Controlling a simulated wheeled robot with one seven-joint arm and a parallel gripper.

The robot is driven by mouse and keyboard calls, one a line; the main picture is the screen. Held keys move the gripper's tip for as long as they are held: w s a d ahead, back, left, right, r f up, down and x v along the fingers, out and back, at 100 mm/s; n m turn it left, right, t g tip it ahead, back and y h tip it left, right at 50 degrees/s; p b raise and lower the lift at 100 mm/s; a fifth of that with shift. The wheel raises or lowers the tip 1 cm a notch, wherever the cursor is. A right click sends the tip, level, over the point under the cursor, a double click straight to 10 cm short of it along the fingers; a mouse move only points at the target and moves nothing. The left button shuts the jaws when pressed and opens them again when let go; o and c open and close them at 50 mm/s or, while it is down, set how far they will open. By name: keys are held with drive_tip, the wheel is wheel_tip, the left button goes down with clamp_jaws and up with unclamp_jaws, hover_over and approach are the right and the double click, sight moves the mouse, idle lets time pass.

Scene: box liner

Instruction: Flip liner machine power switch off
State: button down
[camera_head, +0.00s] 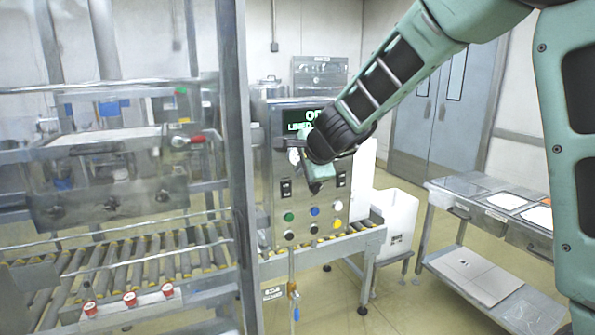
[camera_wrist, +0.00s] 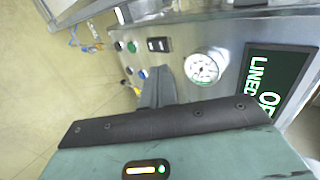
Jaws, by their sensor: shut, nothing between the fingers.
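The liner machine's steel control panel (camera_head: 272,207) faces me with two black rocker switches. The left switch (camera_head: 286,188) is in plain view and also shows in the wrist view (camera_wrist: 159,45). The right switch (camera_head: 341,180) shows beside my gripper in the head view. I cannot tell which is the power switch, or its position. My gripper (camera_head: 316,187) is shut and empty in front of the panel between the switches. In the wrist view its fingers (camera_wrist: 157,86) point at the panel and hide part of it; contact is unclear. The display (camera_head: 303,119) shows partly hidden green text.
Green, blue and yellow buttons (camera_head: 337,224) sit low on the panel. A white gauge (camera_wrist: 205,67) is beside the fingers. A roller conveyor (camera_head: 150,255) and metal frame stand left.

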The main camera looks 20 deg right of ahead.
drive_tip(key=shift+s+r+p, duration=0.4)
drive_tip(key=shift+s+r, duration=0.2)
drive_tip(key=shift+r, duration=0.2)
drive_tip(key=shift+s+r+p, duration=0.35)
drive_tip(key=shift+s+r, duration=0.2)
drive_tip(key=shift+r, duration=0.2)
